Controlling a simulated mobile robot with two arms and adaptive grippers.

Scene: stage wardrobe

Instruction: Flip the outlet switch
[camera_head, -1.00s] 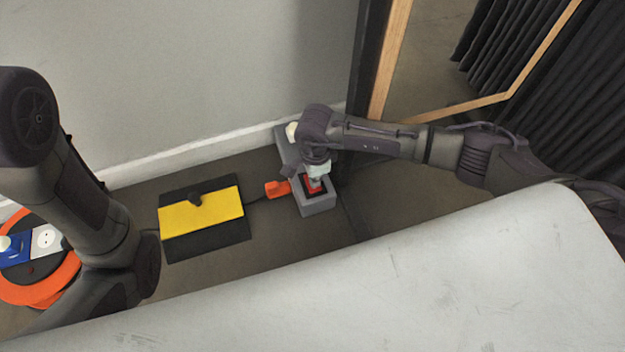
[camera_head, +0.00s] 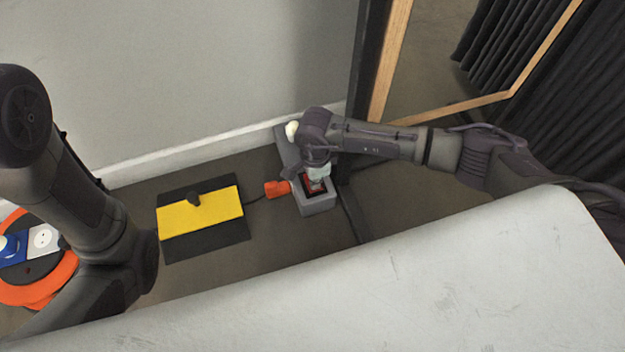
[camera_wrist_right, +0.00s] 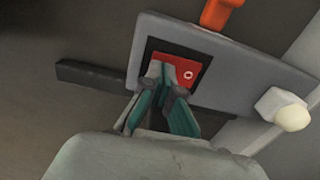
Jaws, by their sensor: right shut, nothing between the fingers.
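The outlet box is a grey block (camera_head: 320,206) on the floor by the wall. Its red rocker switch (camera_wrist_right: 188,68) sits in a black frame and bears a white mark; in the head view it (camera_head: 314,187) is partly covered by my gripper. My right gripper (camera_wrist_right: 165,75) is shut and empty, with its fingertips at the red switch, overlapping its edge. It also shows in the head view (camera_head: 317,180), reaching down over the box. Whether the tips press the switch I cannot tell. My left arm is at the left of the head view; its gripper is not visible.
An orange plug (camera_head: 277,188) joins the box by a dark cable to a yellow and black pedal (camera_head: 201,215). A white knob (camera_wrist_right: 291,115) is at the box's end. An orange cable reel (camera_head: 38,290) lies far left. A wooden-framed mirror (camera_head: 390,60) stands behind.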

